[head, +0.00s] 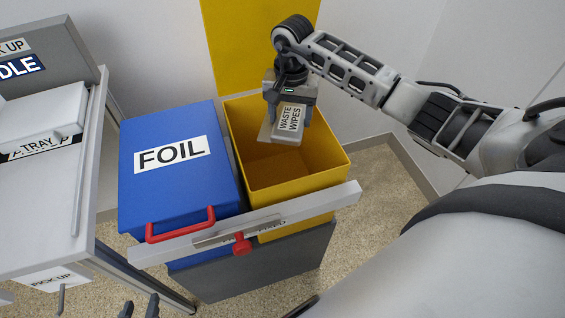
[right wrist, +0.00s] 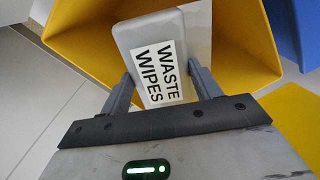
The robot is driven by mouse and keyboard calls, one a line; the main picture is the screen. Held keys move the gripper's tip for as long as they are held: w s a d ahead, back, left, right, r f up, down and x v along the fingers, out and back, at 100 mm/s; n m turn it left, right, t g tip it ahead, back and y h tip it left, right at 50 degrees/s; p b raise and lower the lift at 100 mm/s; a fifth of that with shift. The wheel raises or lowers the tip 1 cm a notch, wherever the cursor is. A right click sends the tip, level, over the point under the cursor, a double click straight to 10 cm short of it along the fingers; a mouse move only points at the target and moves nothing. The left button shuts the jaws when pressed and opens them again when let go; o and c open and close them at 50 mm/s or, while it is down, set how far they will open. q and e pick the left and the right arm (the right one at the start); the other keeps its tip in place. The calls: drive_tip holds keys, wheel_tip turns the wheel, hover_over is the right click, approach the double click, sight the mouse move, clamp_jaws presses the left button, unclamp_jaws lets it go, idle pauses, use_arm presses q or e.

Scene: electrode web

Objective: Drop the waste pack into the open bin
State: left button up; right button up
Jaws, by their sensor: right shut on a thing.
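The waste pack (head: 286,130) is a pale grey block with a label reading "WASTE WIPES". My right gripper (head: 290,112) is shut on it and holds it over the open yellow bin (head: 312,178). In the right wrist view the waste pack (right wrist: 152,60) sits between the two fingers of my right gripper (right wrist: 160,88), with the yellow bin (right wrist: 95,55) around and below it. The bin's inside looks empty where it shows; part of its floor is hidden by the pack.
A blue bin with a closed lid marked "FOIL" (head: 165,152) and a red handle stands left of the yellow bin. A pale bar (head: 310,205) with a red knob (head: 241,244) crosses the bins' front. A table (head: 50,225) with a tray stands at far left. A wall is behind.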

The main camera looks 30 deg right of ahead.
use_arm(q)
drive_tip(key=shift+d+f+b, duration=0.1)
drive_tip(key=shift+f+b, duration=0.1)
drive_tip(key=shift+b, duration=0.15)
use_arm(e)
drive_tip(key=shift+f, duration=0.95)
use_arm(q)
drive_tip(key=shift+r, duration=0.15)
use_arm(e)
drive_tip(key=o, duration=1.1)
drive_tip(key=shift+r, duration=0.3)
use_arm(q)
drive_tip(key=shift+w+d+b, duration=0.15)
drive_tip(key=shift+b, duration=0.2)
use_arm(e)
wheel_tip(320, 180, up, 16)
drive_tip(key=shift+f, duration=0.25)
use_arm(q)
drive_tip(key=shift+f, duration=0.25)
